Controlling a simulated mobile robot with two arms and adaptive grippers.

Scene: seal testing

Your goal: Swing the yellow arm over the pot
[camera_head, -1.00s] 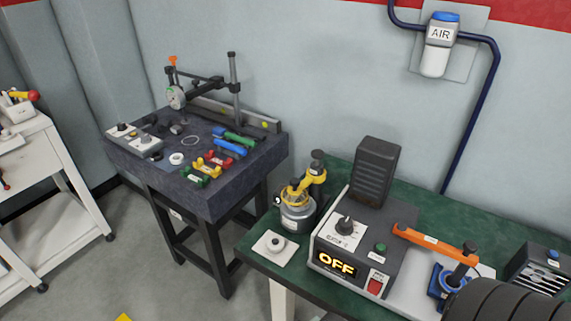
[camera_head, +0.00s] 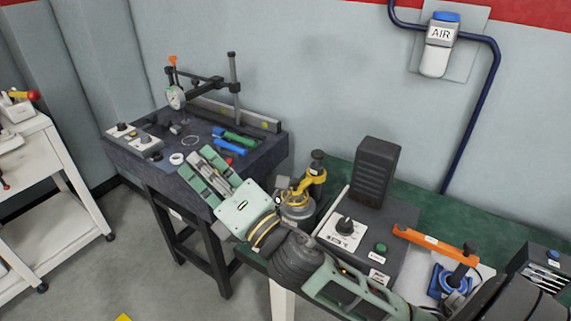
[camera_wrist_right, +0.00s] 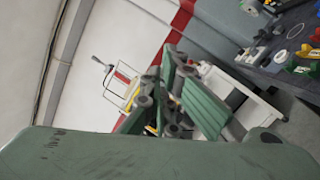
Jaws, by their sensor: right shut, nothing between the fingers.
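The yellow arm (camera_head: 305,185) runs from a dark post (camera_head: 317,165) at the left end of the green bench down toward the pot. The grey pot (camera_head: 297,212) stands beside the post, partly hidden by my right gripper and wrist; from this angle I cannot tell how squarely the yellow arm lies over it. My right gripper (camera_head: 202,163) is shut and empty, left of the pot, in front of the dark table. Its green fingers also show in the right wrist view (camera_wrist_right: 188,98), where neither pot nor yellow arm is visible. My left gripper is not in view.
A control box (camera_head: 345,233) and dark speaker-like block (camera_head: 375,170) stand right of the pot. An orange arm (camera_head: 435,243) is farther right above a blue fixture (camera_head: 449,281). The dark table (camera_head: 180,188) at left carries a dial stand and coloured parts.

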